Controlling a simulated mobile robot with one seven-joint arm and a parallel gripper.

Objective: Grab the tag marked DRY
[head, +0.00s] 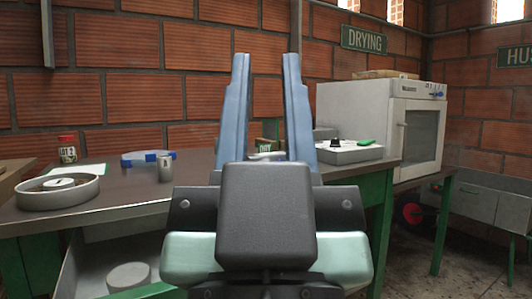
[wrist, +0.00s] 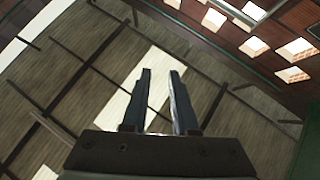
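A small dark green tag marked DRY (head: 265,146) shows between my gripper's fingers in the head view. It is on the far part of the table, and its edges are partly hidden by the fingers. My gripper (head: 266,58) rises in front of the head camera with its two blue-grey fingers pointing up, apart and empty. The tag is beyond the gripper, not between the fingertips. In the wrist view the open fingers (wrist: 160,73) point at the roof, and no tag shows there.
The dark table (head: 125,200) holds a round tray (head: 90,193), a LOT 2 jar (head: 67,150), a metal cup (head: 165,168), a blue-ended item (head: 148,158) and a scale (head: 348,152). A white oven (head: 385,120) stands right. A DRYING sign (head: 364,40) hangs on the brick wall.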

